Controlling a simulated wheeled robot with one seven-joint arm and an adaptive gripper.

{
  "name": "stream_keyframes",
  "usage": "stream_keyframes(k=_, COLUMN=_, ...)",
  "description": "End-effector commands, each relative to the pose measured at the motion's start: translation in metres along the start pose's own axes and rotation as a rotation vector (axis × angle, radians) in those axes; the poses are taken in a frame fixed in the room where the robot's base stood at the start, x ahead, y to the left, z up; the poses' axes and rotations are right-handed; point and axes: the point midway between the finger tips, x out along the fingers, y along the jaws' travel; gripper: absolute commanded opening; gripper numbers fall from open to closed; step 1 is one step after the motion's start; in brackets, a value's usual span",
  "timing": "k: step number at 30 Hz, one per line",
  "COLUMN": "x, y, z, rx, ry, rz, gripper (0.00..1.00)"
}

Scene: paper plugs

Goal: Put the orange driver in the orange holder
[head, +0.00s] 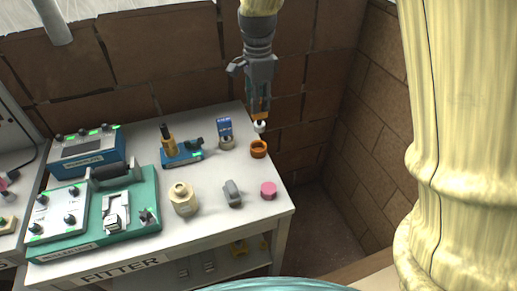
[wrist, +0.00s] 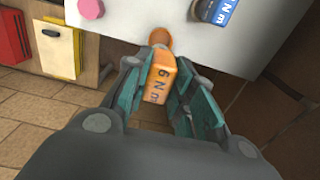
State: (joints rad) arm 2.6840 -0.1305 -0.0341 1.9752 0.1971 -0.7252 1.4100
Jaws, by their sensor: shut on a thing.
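The orange driver (head: 260,115) is in my gripper (head: 259,97), held roughly upright with its pale tip downward. In the wrist view the driver (wrist: 158,83) shows a "6 Nm" label between the two teal fingers of my gripper (wrist: 165,75), which are shut on it. The orange holder (head: 258,149) is a short ring at the right edge of the bench. The driver's tip appears just above and behind the holder in the head view; the exact gap is unclear. In the wrist view the holder (wrist: 160,37) shows beyond the driver, partly hidden by it.
A blue driver (head: 224,126) stands in a grey-brown holder (head: 227,143) left of the orange holder. The white bench (head: 215,220) also carries a beige round part (head: 183,199) and instruments.

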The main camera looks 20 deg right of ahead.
Motion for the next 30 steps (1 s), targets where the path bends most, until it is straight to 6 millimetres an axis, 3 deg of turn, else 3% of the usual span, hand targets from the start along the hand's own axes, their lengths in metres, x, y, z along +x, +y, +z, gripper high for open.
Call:
stream_keyframes(k=9, x=0.044, y=0.001, z=0.0, rx=0.006, ry=0.0, rz=0.003, gripper=0.0)
stream_keyframes(k=30, x=0.097, y=0.0, z=0.0, rx=0.005, ry=0.0, rz=0.0, gripper=0.0)
